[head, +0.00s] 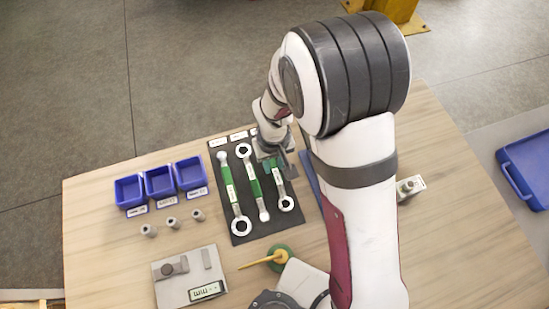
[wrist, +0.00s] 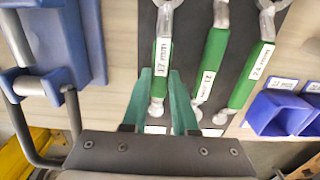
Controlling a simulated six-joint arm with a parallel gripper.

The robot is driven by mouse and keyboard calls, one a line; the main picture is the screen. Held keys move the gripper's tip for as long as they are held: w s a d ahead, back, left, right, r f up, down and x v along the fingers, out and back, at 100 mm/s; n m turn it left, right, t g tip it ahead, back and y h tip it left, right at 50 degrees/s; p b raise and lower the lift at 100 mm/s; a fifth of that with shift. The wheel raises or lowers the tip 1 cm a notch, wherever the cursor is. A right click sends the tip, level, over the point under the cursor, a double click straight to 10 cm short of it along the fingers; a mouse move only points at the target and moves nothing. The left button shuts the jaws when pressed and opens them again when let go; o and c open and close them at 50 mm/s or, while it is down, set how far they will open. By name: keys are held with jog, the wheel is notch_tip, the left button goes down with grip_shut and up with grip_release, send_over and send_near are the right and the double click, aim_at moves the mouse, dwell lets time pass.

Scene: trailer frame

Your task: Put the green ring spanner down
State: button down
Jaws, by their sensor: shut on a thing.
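Three ring spanners with green handles lie side by side over a dark mat (head: 264,226). My gripper (wrist: 162,74) is shut on the handle of the shortest one, the green ring spanner marked 12 mm (wrist: 160,60). In the head view this spanner (head: 284,192) is at the right of the row, its ring end towards the bottom of the picture. My gripper (head: 274,164) covers its far end there. I cannot tell whether the spanner touches the mat. The 17 mm (wrist: 210,68) and 24 mm (wrist: 253,76) spanners lie beside it, apart from my fingers.
Three blue bins (head: 160,182) and several small sockets (head: 172,224) are left of the mat. A grey plate with a fixture (head: 180,286) and a green disc with a yellow rod (head: 279,258) are nearer. A blue object with a metal handle (wrist: 55,85) stands close beside my gripper.

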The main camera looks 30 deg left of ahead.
aim_at(274, 166)
jog(key=c, duration=0.7)
grip_release()
notch_tip(274, 166, up, 12)
jog(key=d+r+m, duration=0.5)
jog(key=d, duration=0.5)
jog(key=s+d+r+m, duration=0.1)
jog(key=s+d+m, duration=0.2)
jog(key=s, duration=0.1)
jog(key=s+d+r+m+y, duration=0.1)
jog(key=s+d+m, duration=0.2)
jog(key=d, duration=0.1)
jog(key=s+d+r+m, duration=0.1)
jog(key=s+d+m, duration=0.2)
jog(key=s+d, duration=0.1)
jog(key=shift+s+m+y, duration=0.3)
jog(key=shift+s+y, duration=0.05)
jog(key=shift+y, duration=0.05)
